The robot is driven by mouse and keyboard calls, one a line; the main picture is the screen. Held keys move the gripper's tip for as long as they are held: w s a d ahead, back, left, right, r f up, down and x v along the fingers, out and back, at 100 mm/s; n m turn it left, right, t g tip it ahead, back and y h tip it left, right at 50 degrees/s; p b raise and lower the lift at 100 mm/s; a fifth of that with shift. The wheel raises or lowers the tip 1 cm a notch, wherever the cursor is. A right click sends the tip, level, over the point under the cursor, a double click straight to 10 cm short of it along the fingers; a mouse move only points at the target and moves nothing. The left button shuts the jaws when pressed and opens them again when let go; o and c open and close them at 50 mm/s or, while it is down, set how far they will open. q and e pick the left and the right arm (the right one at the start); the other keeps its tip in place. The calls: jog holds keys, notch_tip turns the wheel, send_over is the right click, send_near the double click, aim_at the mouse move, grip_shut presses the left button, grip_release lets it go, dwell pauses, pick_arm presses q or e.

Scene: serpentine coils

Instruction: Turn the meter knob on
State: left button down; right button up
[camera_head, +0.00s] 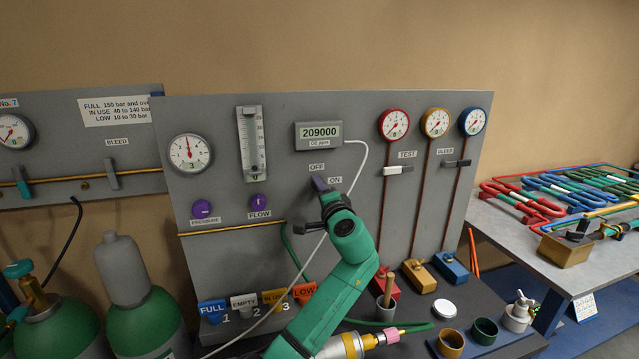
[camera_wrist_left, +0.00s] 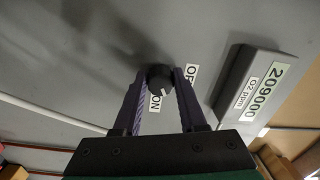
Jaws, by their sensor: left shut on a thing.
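The meter knob (camera_wrist_left: 160,78) is small, round and dark with a white pointer line, and sits on the grey panel. The wrist view shows it between the two purple fingers of my left gripper (camera_wrist_left: 161,92), which is shut on it. The OFF label is partly hidden by a finger; the ON label (camera_wrist_left: 156,103) lies beside the knob. In the head view my left gripper (camera_head: 322,186) reaches the panel below the OFF label (camera_head: 317,168) and hides the knob. The meter display (camera_head: 320,132) above reads 209000, also in the wrist view (camera_wrist_left: 262,85). My right gripper is not in view.
Purple PRESSURE (camera_head: 201,208) and FLOW (camera_head: 259,202) knobs are at left. TEST (camera_head: 397,170) and BLEED (camera_head: 456,163) levers are at right. Gas cylinders (camera_head: 150,325) stand at lower left.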

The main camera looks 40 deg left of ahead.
pick_arm(q)
jog(key=shift+r+m+p, duration=0.1)
jog(key=shift+m+p, duration=1.9)
jog(key=shift+m, duration=0.9)
jog(key=shift+c, duration=2.3)
grip_release()
